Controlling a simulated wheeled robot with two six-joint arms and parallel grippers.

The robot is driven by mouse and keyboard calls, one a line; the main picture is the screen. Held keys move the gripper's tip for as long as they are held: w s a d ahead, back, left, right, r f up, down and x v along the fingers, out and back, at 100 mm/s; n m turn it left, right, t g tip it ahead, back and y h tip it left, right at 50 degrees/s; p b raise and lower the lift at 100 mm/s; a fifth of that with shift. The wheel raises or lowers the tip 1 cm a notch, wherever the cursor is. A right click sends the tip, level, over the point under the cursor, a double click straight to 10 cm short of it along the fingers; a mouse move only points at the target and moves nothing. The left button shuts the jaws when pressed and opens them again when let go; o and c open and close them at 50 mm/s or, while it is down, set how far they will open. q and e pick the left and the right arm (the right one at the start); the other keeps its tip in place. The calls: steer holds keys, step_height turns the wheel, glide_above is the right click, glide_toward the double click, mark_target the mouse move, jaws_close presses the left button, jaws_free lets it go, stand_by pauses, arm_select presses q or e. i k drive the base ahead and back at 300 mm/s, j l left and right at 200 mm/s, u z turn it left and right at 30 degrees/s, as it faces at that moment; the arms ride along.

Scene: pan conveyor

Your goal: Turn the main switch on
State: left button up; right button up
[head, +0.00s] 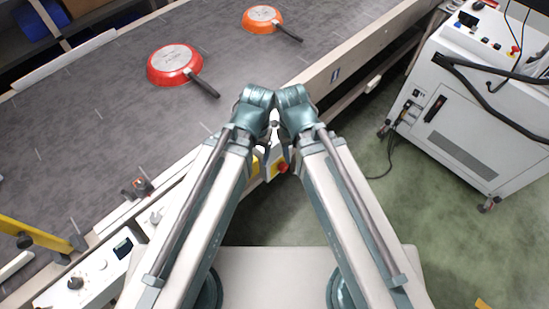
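My two arms reach forward side by side, with their wrists close together in front of the conveyor's near edge. My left gripper (265,137) and my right gripper (281,136) are mostly hidden beneath the wrists, so their fingers cannot be made out. A red knob on a yellow and white box (276,167) shows between the forearms, just below the wrists. On the conveyor's front panel (92,277) at the lower left are a black knob (75,283), a small display (122,247) and light buttons. I cannot tell which control is the main switch.
A red pan (173,64) and an orange pan (262,17) lie upside down on the grey conveyor belt (95,115). A yellow bar (35,233) crosses its near left end. A white wheeled cabinet (465,130) with cables stands right. Green floor (385,205) is clear between.

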mark_target(283, 166)
steer(key=k+l, duration=0.15)
steer(key=l, duration=0.2)
steer(key=k+l+z, duration=0.1)
steer(key=l, duration=0.25)
steer(key=k+l, duration=0.2)
steer(key=l, duration=0.2)
steer(key=k+l+z, duration=0.15)
steer(key=l, duration=0.2)
